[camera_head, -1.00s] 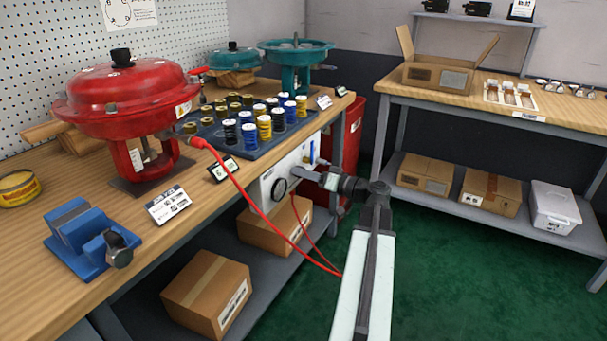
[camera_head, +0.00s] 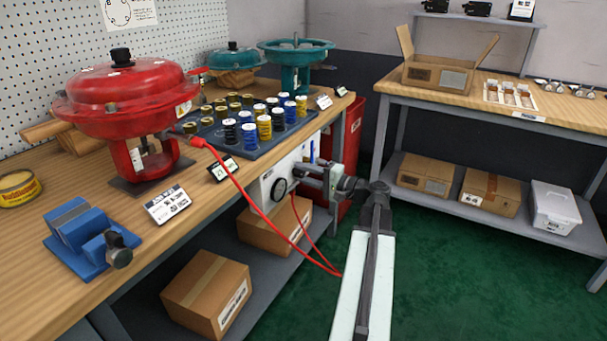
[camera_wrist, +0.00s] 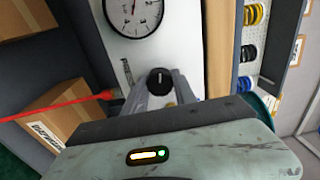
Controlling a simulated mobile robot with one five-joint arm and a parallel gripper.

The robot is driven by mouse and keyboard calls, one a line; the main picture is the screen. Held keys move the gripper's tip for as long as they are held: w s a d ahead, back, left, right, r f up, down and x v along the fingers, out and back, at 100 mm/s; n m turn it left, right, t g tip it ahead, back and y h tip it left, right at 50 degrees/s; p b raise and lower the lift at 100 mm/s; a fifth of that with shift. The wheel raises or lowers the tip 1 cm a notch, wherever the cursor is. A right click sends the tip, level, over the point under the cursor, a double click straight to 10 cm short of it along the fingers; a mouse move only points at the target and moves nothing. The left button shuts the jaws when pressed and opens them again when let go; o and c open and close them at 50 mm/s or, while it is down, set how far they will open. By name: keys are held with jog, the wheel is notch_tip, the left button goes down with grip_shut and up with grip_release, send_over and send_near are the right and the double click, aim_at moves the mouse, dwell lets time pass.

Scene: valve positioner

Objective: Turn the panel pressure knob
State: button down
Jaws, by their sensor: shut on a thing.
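The white pressure panel (camera_head: 266,188) hangs under the front edge of the wooden bench, with a round gauge (camera_head: 279,188) on its face. In the wrist view the gauge (camera_wrist: 133,14) shows at the top, with a black needle. The black knob (camera_wrist: 160,84) sits below it, between my fingertips. My gripper (camera_head: 305,175) reaches the panel from the right. In the wrist view my gripper (camera_wrist: 160,92) is shut on the knob, one grey finger on each side. In the head view my gripper hides the knob.
A red hose (camera_head: 243,193) runs from the red actuator (camera_head: 125,100) and loops down in front of the panel; its end (camera_wrist: 105,95) meets the panel left of the knob. Cardboard boxes (camera_head: 207,290) stand on the shelf below. Green floor (camera_head: 440,270) at the right is clear.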

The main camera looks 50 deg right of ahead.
jog(key=m, duration=0.4)
jog(key=shift+f+m, duration=0.1)
jog(key=shift+m, duration=0.2)
jog(key=m, duration=0.4)
jog(key=shift+m, duration=0.4)
jog(key=c, duration=1)
grip_release()
jog(key=v, duration=0.8)
jog(key=shift+w+a, duration=0.1)
